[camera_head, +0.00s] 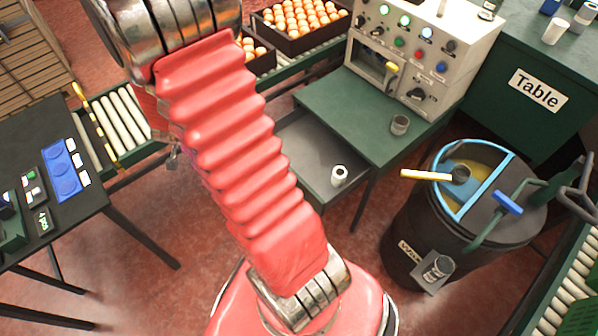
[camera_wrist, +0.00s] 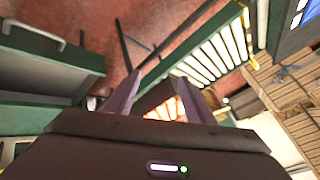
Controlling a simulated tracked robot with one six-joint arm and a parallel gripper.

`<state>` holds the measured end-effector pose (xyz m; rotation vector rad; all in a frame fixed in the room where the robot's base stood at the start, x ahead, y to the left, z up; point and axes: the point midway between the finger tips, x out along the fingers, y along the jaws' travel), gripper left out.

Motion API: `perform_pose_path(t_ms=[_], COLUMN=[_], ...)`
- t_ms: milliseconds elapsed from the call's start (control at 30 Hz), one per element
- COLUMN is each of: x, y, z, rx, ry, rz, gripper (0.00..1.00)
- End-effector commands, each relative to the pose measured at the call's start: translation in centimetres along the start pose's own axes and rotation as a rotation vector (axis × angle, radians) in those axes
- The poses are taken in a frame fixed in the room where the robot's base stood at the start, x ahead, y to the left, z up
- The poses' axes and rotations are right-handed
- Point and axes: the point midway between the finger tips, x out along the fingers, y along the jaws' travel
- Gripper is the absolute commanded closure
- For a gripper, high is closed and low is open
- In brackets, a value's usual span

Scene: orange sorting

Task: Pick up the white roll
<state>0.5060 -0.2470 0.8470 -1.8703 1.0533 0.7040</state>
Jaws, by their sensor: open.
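A small white roll (camera_head: 339,176) stands upright in the open grey drawer (camera_head: 312,160) under a green table, in the head view. A dark hole shows in its top. I cannot make out the roll in the wrist view. My gripper (camera_wrist: 160,88) shows in the wrist view with its two fingers apart and nothing seen held between them.
A black barrel (camera_head: 410,235) with a ladle (camera_head: 436,175) stands to the right. A roller conveyor (camera_head: 121,121) and a dark table (camera_head: 40,185) are on the left. Orange crates (camera_head: 303,43) are behind.

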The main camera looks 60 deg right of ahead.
Motion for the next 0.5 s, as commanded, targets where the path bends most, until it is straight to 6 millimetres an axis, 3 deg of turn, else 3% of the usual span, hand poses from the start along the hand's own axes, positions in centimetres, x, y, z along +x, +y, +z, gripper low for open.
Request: perform_pose_path(t_ms=[200,500], x=[5.0,8.8], y=[7.2,18.8], z=[-1.8,-3.1], rx=[0.137,0.278], ry=[0.117,0.300], rz=[0.160,0.403], gripper=[0.51,0.51])
